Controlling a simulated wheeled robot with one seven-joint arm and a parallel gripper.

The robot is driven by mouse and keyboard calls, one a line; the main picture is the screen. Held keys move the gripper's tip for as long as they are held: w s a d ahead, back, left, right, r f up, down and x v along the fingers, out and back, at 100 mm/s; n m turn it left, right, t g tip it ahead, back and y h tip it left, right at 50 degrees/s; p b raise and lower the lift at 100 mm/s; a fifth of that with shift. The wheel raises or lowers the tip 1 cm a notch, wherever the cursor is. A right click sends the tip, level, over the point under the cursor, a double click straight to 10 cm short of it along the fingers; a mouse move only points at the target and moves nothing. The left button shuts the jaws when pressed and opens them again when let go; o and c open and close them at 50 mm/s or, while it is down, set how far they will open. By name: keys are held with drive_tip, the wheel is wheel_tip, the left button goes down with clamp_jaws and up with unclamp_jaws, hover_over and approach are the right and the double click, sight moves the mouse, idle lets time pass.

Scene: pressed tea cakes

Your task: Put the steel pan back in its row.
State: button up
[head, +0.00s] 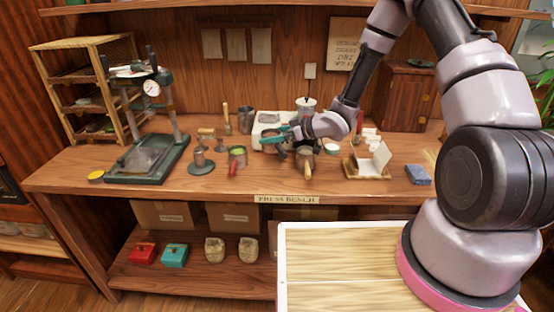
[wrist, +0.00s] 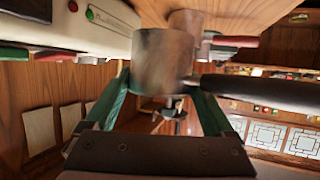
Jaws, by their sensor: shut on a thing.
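The steel pan (wrist: 160,62), a small grey metal cup with a long black handle (wrist: 265,91), sits between my teal fingers in the wrist view. My gripper (head: 272,140) is shut on it, over the bench in front of the white machine. In the head view the pan is largely hidden by the gripper. A red-handled pan (head: 237,156) stands on the bench to the left, and a wooden-handled pan (head: 304,156) to the right. I cannot tell whether the held pan touches the bench.
The white machine (head: 264,125) is close behind my gripper. A green press (head: 150,160) and a round-based stand (head: 201,167) are to the left. A wooden tray with a white card (head: 377,157) and a blue block (head: 418,174) are to the right. The bench's front strip is mostly clear.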

drive_tip(key=shift+f, duration=3.25)
drive_tip(key=shift+f, duration=0.15)
drive_tip(key=o, duration=1.4)
drive_tip(key=shift+c, duration=0.2)
drive_tip(key=v, duration=1.2)
drive_tip(key=shift+r, duration=0.2)
